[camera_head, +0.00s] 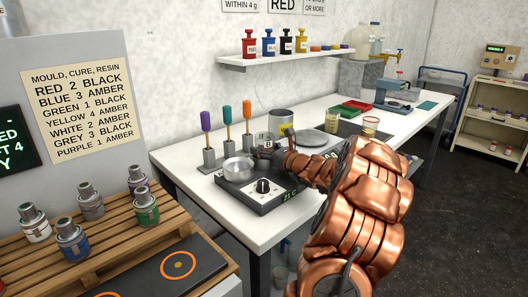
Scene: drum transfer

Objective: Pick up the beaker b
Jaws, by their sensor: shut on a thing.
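A small clear beaker (263,139) with a dark letter on a light label is at the end of my arm, above the white bench; I take it for beaker b. My gripper (273,150) is dark and small in the view, and it is shut on this beaker from its right side. The beaker's lower part is hidden behind the gripper and the hot plate's pot area, so I cannot tell whether its base touches the bench. My copper-coloured arm reaches in from the lower right.
Coloured-handled tools (227,117) stand at left. An amber-filled cup (370,126) stands further right.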

